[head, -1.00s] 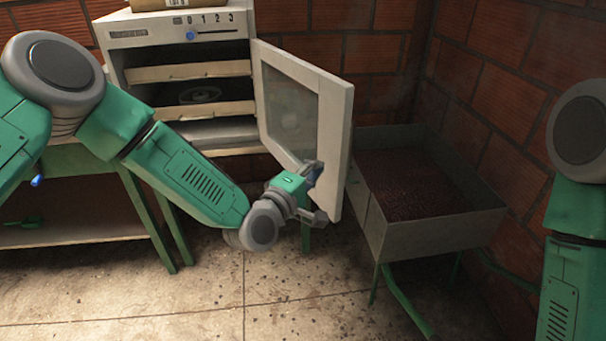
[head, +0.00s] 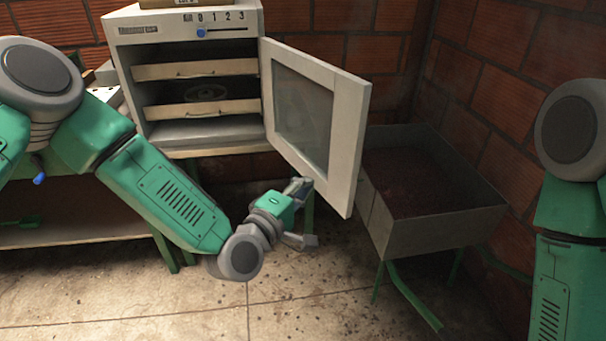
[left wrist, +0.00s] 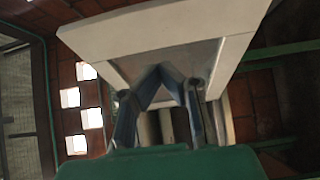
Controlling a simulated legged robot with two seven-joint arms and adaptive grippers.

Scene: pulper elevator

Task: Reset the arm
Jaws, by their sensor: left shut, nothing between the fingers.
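My left gripper (head: 300,205) is low in front of the oven, just below and left of the bottom of the open oven door (head: 352,140). In the left wrist view its blue fingers (left wrist: 160,70) meet at the tips with nothing between them. The pale door panel (left wrist: 165,35) fills the upper part of that view, close beyond the fingers. In the head view the gripper looks apart from the door. My right arm hangs at the right edge; its gripper is out of view.
The white oven (head: 190,20) has a blue slider knob on its front and pull-out trays (head: 195,70) inside. A metal bin (head: 430,232) of dark granules stands right of the door on green legs. A green-legged table (head: 75,232) is at left. The floor in front is clear.

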